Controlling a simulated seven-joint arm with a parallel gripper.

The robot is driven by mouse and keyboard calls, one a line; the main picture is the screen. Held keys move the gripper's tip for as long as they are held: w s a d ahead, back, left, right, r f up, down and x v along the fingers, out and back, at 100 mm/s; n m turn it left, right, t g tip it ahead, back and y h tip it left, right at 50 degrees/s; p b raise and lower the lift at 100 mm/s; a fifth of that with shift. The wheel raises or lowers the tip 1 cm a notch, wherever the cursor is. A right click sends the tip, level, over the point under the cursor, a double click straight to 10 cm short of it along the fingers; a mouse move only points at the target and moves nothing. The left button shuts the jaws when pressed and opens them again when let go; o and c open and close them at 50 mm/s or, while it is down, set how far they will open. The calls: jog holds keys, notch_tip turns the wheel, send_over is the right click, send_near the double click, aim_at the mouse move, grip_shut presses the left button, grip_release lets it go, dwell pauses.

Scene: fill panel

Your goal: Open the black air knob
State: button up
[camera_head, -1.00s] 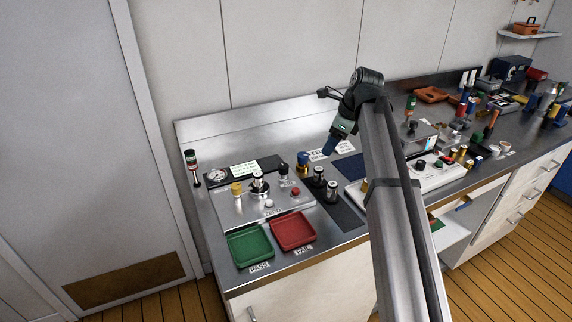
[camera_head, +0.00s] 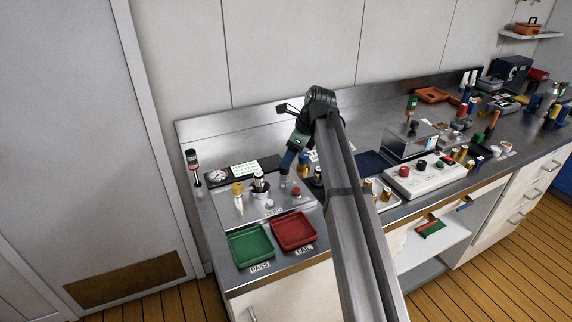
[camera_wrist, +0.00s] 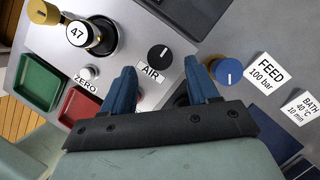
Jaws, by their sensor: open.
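The black air knob (camera_wrist: 160,55) shows in the wrist view, round with a white pointer line, on the silver panel (camera_wrist: 125,35) above a tilted "AIR" label (camera_wrist: 152,75). My gripper (camera_wrist: 160,67) is open and empty, with one blue finger on each side of the label and the knob just beyond the fingertips. I cannot tell its height above the panel. In the head view my gripper (camera_head: 287,163) points down over the panel's right part and largely hides the knob.
A yellow knob (camera_wrist: 43,11), a bottle marked 47 (camera_wrist: 80,35) and a ZERO button (camera_wrist: 89,72) are left of the knob. Green (camera_head: 250,246) and red (camera_head: 293,231) trays lie in front.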

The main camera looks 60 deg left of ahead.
jog(key=shift+x, duration=2.1)
jog(key=c, duration=1)
jog(key=shift+c, duration=0.2)
jog(key=shift+a+n, duration=0.1)
jog(key=shift+n, duration=0.3)
jog(key=n+h, duration=0.1)
jog(key=n, duration=0.1)
jog(key=shift+w+a+n+g, duration=0.1)
jog(key=shift+w+n+g, duration=0.05)
jog(key=shift+n+g, duration=0.25)
jog(key=n+h, duration=0.1)
jog(key=n, duration=0.2)
jog(key=shift+a+n+h, duration=0.1)
jog(key=shift+n+h, duration=0.2)
jog(key=n+h, duration=0.2)
jog(key=n, duration=0.4)
jog(key=shift+a, duration=0.1)
jog(key=shift+n, duration=0.4)
